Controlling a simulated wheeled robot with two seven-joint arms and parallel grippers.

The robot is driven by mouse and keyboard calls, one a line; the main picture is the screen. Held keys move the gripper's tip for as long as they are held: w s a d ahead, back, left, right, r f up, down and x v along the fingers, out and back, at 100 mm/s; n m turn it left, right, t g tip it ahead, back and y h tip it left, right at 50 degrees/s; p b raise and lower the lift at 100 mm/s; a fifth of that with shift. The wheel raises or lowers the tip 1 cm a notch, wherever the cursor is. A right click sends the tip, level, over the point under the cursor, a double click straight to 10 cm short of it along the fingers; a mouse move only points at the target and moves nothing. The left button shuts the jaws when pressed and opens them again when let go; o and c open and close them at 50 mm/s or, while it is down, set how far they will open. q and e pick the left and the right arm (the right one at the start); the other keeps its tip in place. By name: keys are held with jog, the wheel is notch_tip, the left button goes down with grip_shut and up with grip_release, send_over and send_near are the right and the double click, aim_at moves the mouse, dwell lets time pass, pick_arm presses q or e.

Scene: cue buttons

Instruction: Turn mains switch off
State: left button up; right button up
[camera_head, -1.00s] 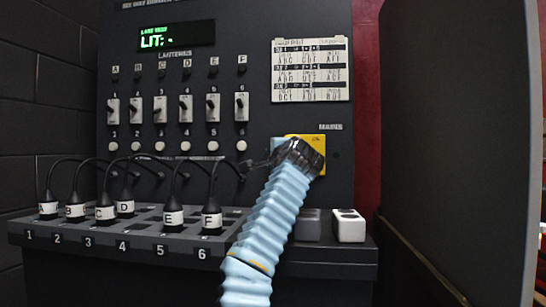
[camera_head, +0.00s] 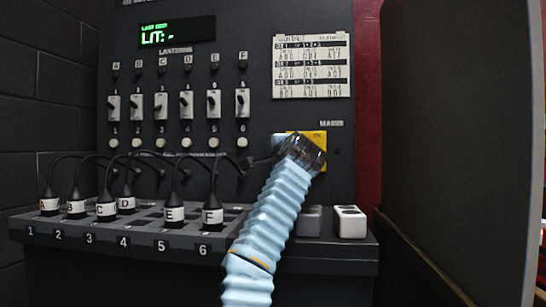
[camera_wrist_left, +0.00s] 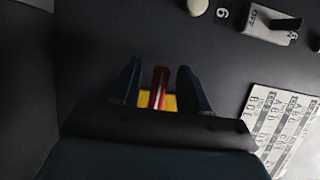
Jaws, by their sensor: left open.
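The fingers are apart, with a gap on each side of the lever. My right gripper is not in view.
Below, a ledge (camera_head: 150,240) holds several black lettered plugs with cables. A white block (camera_head: 349,223) sits at its right. A dark partition (camera_head: 455,150) stands on the right.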

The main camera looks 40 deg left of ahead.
pick_arm(q)
jog(key=b+v, duration=0.5)
jog(key=v, duration=0.8)
jog(key=shift+s+d, duration=0.15)
